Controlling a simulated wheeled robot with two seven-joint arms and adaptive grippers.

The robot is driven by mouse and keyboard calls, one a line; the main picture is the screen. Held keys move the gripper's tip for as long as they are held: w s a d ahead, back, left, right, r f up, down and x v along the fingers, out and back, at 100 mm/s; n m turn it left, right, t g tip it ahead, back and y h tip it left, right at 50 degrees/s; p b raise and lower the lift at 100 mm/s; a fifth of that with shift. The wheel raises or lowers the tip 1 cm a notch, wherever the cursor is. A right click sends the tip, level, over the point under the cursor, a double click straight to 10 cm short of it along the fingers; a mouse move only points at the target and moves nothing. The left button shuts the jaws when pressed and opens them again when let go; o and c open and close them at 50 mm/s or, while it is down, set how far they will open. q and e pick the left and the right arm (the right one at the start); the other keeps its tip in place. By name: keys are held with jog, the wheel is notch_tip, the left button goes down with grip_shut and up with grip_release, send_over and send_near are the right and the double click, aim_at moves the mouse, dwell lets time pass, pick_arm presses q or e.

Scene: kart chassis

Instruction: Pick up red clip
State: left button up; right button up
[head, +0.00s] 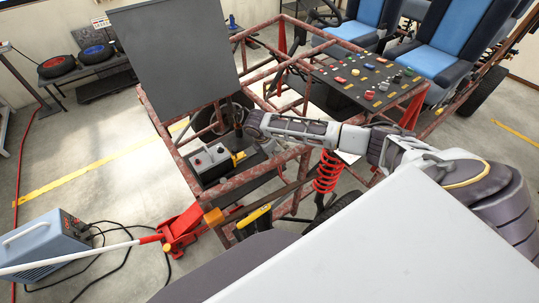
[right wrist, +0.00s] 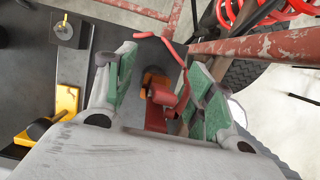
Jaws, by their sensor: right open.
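A red clip (right wrist: 166,103) with a bent red rod rising from it shows in the right wrist view. It sits by an orange block (right wrist: 153,79) on the dark panel. My right gripper (right wrist: 160,85) is open, with its two green-padded fingers on either side of the clip. I cannot tell whether either finger touches it. In the head view my right gripper (head: 250,124) reaches in from the right over the kart frame, and I cannot make out the clip there. My left gripper is not in view.
The rusty kart frame (head: 226,187) surrounds the panel, and one bar (right wrist: 262,46) runs close by the right finger. A yellow part (right wrist: 62,108) lies left of the gripper. A red coil spring (head: 327,172) and a grey upright panel (head: 172,50) stand near the arm.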

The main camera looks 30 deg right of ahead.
dwell(0.3)
jog(key=c, duration=1.1)
jog(key=shift+r, duration=0.2)
jog(key=shift+r, duration=4.85)
jog(key=shift+w, duration=0.1)
